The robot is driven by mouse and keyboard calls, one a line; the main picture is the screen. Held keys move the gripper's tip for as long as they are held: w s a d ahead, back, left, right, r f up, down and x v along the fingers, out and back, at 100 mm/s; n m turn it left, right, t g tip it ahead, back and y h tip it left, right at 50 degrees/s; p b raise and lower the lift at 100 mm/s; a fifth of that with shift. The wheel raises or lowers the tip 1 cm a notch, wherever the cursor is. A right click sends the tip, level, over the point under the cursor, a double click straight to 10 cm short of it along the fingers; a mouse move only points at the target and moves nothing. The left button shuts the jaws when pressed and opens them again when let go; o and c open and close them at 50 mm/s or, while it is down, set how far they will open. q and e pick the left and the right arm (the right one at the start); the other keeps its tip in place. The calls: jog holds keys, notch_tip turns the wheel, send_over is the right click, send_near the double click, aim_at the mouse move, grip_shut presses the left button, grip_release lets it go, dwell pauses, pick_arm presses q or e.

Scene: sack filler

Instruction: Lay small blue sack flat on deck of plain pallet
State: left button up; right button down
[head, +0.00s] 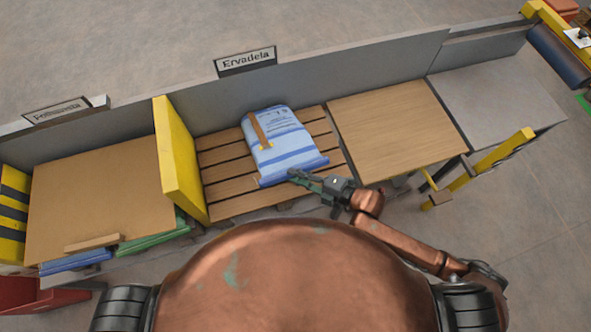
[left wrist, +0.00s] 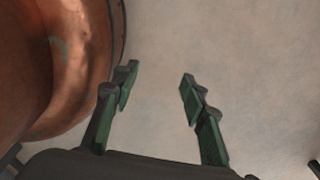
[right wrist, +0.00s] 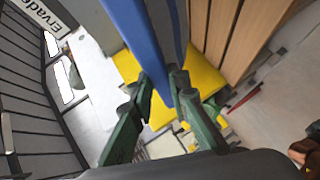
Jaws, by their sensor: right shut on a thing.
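The small blue sack (head: 284,144) lies on the slatted plain pallet (head: 240,203) below the Ervadela sign, with a brown strip across its upper left part. My right gripper (head: 296,175) is at the sack's near edge and is shut on it. In the right wrist view the blue sack (right wrist: 155,35) runs down between the fingers of my right gripper (right wrist: 160,85). The pallet slats (right wrist: 225,25) show beside it. My left gripper (left wrist: 157,80) is open and empty over bare floor in the left wrist view; it is not visible in the head view.
A yellow panel (head: 180,158) stands along the pallet's left side. A grey wall with the Ervadela sign (head: 246,61) runs behind. A wooden board surface (head: 395,130) lies to the right. A brown board (head: 95,190) lies left, above blue and green sacks.

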pick_arm(q)
jog(key=s+f+b, duration=0.4)
jog(key=f+b, duration=0.6)
jog(key=w+d+b, duration=0.1)
jog(key=w+b, duration=0.2)
jog(key=w, duration=0.4)
jog(key=shift+w+r+g, duration=0.3)
jog(key=shift+r+g, duration=0.05)
jog(key=shift+g, duration=0.05)
pick_arm(e)
notch_tip(320, 180, down, 13)
jog(key=n+t+y, duration=0.2)
jog(key=shift+s+r, duration=0.15)
jog(key=shift+s, duration=0.3)
jog(key=shift+d, duration=0.1)
jog(key=c, duration=1.8)
grip_release()
jog(key=shift+o, duration=0.2)
jog(key=shift+d+f, duration=0.1)
jog(key=shift+f, duration=0.2)
jog(key=v, duration=1.2)
